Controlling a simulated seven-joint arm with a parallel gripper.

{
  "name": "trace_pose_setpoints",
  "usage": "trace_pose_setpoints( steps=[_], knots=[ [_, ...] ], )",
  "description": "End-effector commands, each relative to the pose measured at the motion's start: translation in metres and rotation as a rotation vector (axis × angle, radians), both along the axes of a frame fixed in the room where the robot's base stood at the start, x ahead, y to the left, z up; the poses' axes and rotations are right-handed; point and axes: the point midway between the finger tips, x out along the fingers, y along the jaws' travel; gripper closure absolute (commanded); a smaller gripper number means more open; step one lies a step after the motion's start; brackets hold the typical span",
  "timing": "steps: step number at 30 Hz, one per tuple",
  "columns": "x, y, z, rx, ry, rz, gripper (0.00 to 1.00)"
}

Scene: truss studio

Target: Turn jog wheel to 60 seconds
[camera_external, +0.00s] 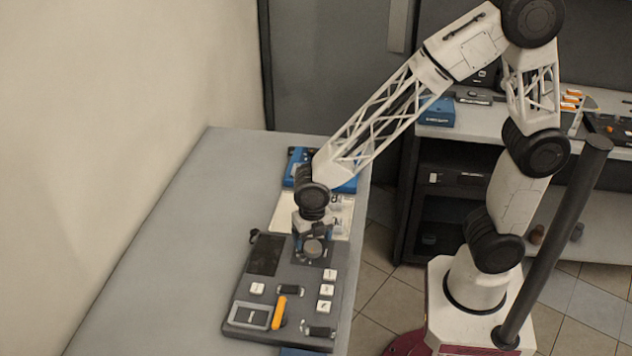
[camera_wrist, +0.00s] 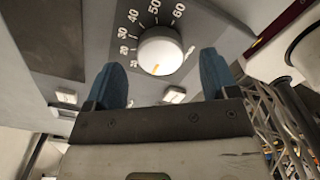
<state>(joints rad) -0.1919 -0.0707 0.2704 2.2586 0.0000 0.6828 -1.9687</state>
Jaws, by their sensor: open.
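The jog wheel (camera_wrist: 160,52) is a round pale knob on a dark grey control panel (camera_external: 262,288). In the wrist view, numbers around it run clockwise from the lower left up to 60 at the upper right. A short orange mark shows near its lower edge, away from the 60. In the external view the wheel (camera_external: 313,249) sits just below my gripper (camera_external: 312,238). In the wrist view my gripper (camera_wrist: 162,74) is open, with one blue fingertip on each side of the wheel's lower part. I cannot tell whether the fingers touch it.
The panel also carries several white buttons (camera_external: 326,291), a yellow-orange lever (camera_external: 279,312), and a small framed display (camera_external: 250,315). A blue device (camera_external: 298,160) lies behind it on the grey table (camera_external: 190,230). The table's left part is clear.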

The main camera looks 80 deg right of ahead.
Motion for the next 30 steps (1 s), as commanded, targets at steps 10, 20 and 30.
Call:
trace_pose_setpoints(
  steps=[10, 20, 30],
  knots=[
    [0.000, 0.000, -0.026, -0.001, 0.001, 0.000, 0.20],
    [0.000, 0.000, -0.027, 0.000, 0.000, 0.000, 0.20],
    [0.000, 0.000, -0.027, 0.000, 0.000, 0.000, 0.70]
  ],
)
